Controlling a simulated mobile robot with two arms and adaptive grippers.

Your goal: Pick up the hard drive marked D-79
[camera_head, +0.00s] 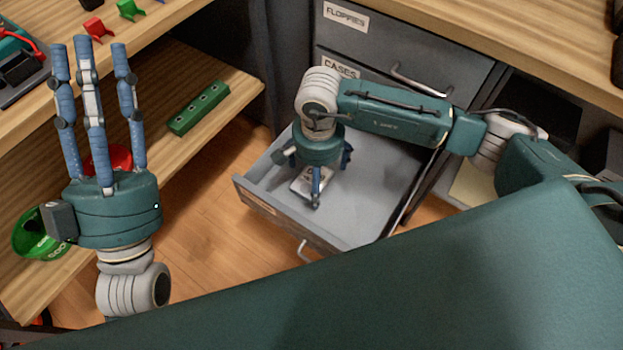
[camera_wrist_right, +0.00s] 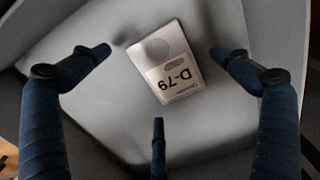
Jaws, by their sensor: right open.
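The hard drive marked D-79 (camera_wrist_right: 168,62) lies flat on the floor of the open grey drawer, a silver box with a white label. In the head view the drive (camera_head: 309,181) is partly hidden behind my right gripper. My right gripper (camera_head: 318,178) points down into the drawer (camera_head: 365,208) above the drive. In the wrist view its three fingers (camera_wrist_right: 158,85) are spread around the drive, apart from it, and hold nothing. My left gripper (camera_head: 95,45) is raised at the left, fingers pointing up, spread and empty.
The cabinet above has drawers labelled FLOPPIES (camera_head: 346,16) and CASES (camera_head: 340,68). A wooden shelf (camera_head: 170,160) at left carries a green strip (camera_head: 199,108), a red item (camera_head: 108,158) and a green round item (camera_head: 36,235). The drawer walls surround my right gripper.

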